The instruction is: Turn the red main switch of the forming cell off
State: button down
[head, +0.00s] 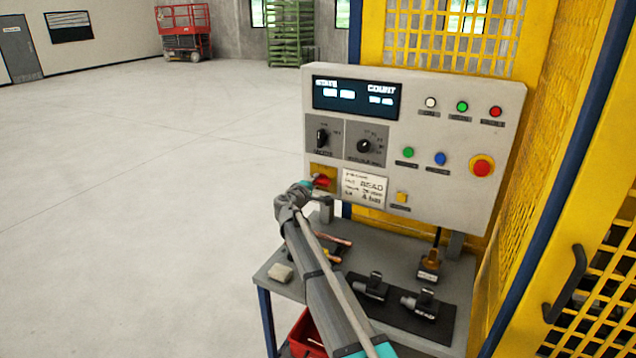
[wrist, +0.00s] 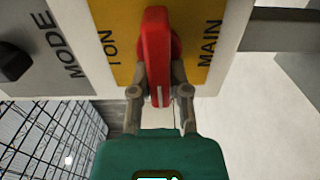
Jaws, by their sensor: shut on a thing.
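The red main switch (wrist: 156,50) sits on a yellow plate (wrist: 118,22) lettered MAIN and I ON. In the wrist view its handle points along the line of my gripper (wrist: 160,92), whose two fingers are shut on the handle from both sides. In the head view the red switch (head: 322,181) shows at the lower left of the grey control panel (head: 440,200), with my gripper (head: 312,186) against it and my arm reaching up from below. The display (head: 355,97) reads STATE and COUNT, its values too blurred to read.
A black MODE knob (wrist: 14,60) is left of the switch in the wrist view. Below the panel is a grey table (head: 268,272) with copper tubes (head: 330,239) and black tools (head: 420,302). Yellow mesh guarding (head: 545,150) stands at right. Open floor lies left.

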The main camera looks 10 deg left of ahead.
jog(key=shift+s+f, duration=0.1)
jog(key=shift+s, duration=0.05)
jog(key=c, duration=0.6)
grip_release()
jog(key=shift+a, duration=0.1)
jog(key=v, duration=1.1)
jog(key=shift+s, duration=0.4)
jog(key=shift+r, duration=0.25)
